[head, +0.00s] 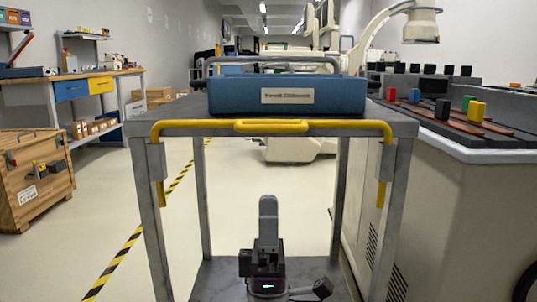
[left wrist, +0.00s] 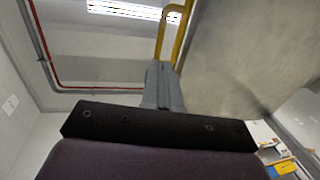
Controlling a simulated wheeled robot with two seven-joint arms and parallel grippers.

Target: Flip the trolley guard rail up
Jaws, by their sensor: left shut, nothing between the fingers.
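The trolley (head: 190,118) stands straight ahead, with a grey top and grey legs. Its yellow guard rail (head: 340,126) runs across the front at about the height of the top's front edge. Its two ends go down beside the front legs, and a raised grip sits mid-span. My left gripper (head: 268,205) points upward below the middle of the rail, shut and empty, apart from it in the head view. In the left wrist view the shut fingers (left wrist: 163,85) point toward the yellow rail (left wrist: 176,30); the exact gap cannot be told. My right gripper is not in view.
A blue case (head: 230,95) with a label lies on the trolley top. A lower shelf (head: 215,275) is below. A counter (head: 500,155) with coloured blocks stands close at the right. A wooden crate (head: 40,190) is at the left; the floor between is clear.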

